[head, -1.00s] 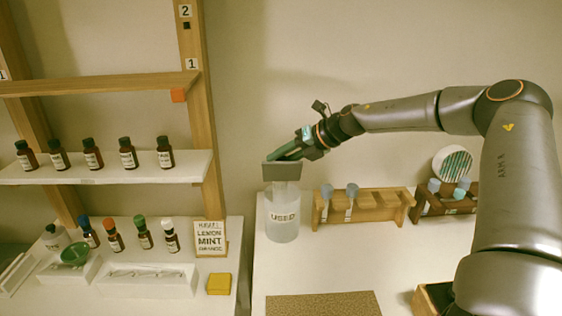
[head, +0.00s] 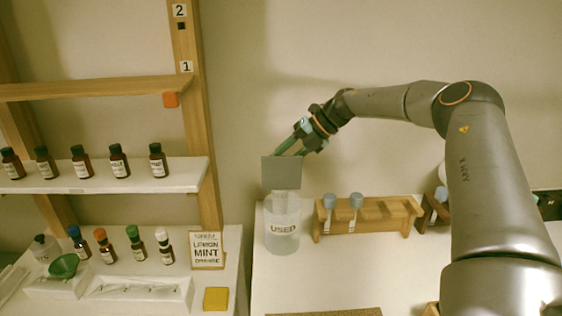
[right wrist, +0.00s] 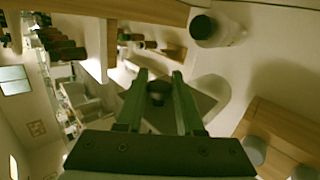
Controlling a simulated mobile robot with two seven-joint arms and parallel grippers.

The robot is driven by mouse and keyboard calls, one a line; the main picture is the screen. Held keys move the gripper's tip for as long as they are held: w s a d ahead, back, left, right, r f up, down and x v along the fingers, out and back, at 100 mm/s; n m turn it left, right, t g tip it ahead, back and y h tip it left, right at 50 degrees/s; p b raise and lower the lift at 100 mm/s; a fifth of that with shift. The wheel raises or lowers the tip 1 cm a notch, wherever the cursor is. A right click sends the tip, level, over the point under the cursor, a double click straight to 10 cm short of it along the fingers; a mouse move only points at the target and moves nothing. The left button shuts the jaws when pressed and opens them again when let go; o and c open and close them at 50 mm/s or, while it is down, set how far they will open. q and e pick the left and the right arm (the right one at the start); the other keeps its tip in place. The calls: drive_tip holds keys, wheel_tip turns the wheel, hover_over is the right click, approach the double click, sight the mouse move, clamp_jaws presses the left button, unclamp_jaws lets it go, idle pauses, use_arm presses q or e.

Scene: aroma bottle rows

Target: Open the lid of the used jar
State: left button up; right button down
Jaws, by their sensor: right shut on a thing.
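The used jar (head: 282,232) is a clear, whitish jar labelled USED, standing upright at the left of the right-hand table. Its lid (head: 281,173) is a grey square plate, steeply tilted with its broad face toward the head camera, above the jar's mouth. I cannot tell whether its lower edge touches the rim. My right gripper (head: 288,149) is behind the lid's upper edge, shut on the lid. In the right wrist view the green fingers (right wrist: 157,76) flank the dark knob (right wrist: 158,90) on the grey lid (right wrist: 207,103). My left gripper is out of view.
A wooden rack (head: 368,216) with two grey-capped tubes stands right of the jar. A sign (head: 207,248) reading LEMON MINT stands to the left, near a yellow block (head: 216,298). Brown bottles line a white shelf (head: 100,178). My right arm spans the right side.

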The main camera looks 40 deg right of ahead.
drive_tip(key=shift+d+r, duration=0.1)
drive_tip(key=c, duration=0.5)
unclamp_jaws()
drive_tip(key=shift+c, duration=0.2)
drive_tip(key=v, duration=1.2)
drive_tip(key=shift+s+b, duration=0.2)
drive_tip(key=shift+b, duration=0.1)
